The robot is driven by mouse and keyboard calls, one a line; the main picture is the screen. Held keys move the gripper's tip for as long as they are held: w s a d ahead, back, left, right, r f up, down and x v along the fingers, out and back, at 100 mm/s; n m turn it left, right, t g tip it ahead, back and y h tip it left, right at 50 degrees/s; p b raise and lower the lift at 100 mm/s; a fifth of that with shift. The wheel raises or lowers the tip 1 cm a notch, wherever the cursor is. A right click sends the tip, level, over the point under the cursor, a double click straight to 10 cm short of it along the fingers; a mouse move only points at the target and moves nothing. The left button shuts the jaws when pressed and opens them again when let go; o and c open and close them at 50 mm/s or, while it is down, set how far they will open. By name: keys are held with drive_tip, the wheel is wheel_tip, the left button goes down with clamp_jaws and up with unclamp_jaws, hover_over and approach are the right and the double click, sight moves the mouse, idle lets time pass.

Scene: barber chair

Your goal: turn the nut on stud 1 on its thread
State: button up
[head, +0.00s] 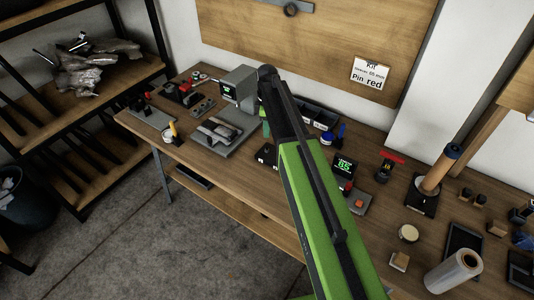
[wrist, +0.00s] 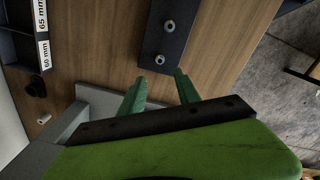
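In the wrist view, a dark plate (wrist: 178,40) lies on the wooden bench with two metal studs or nuts standing up from it. One stud (wrist: 168,25) is farther from me and the other stud (wrist: 159,60) is closer. No number is readable, so I cannot tell which is stud 1, nor nut from stud at this size. My gripper (wrist: 160,76) has its two green fingers spread apart, with nothing between them. The nearer stud appears just beyond the fingertips, between their lines. In the head view my arm covers most of the gripper; a bit of green finger (head: 266,130) shows.
Labelled bins (wrist: 22,45) stand at the left of the wrist view, with a small black part (wrist: 35,85) beside them. In the head view, a grey machine with a screen (head: 238,88), a green display (head: 343,166) and a paper roll (head: 453,272) stand on the bench (head: 215,170).

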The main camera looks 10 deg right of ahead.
sight(267, 149)
wheel_tip(267, 149, down, 11)
drive_tip(key=b, duration=0.9)
drive_tip(key=shift+f+b, duration=0.1)
drive_tip(key=shift+b, duration=0.2)
clamp_jaws()
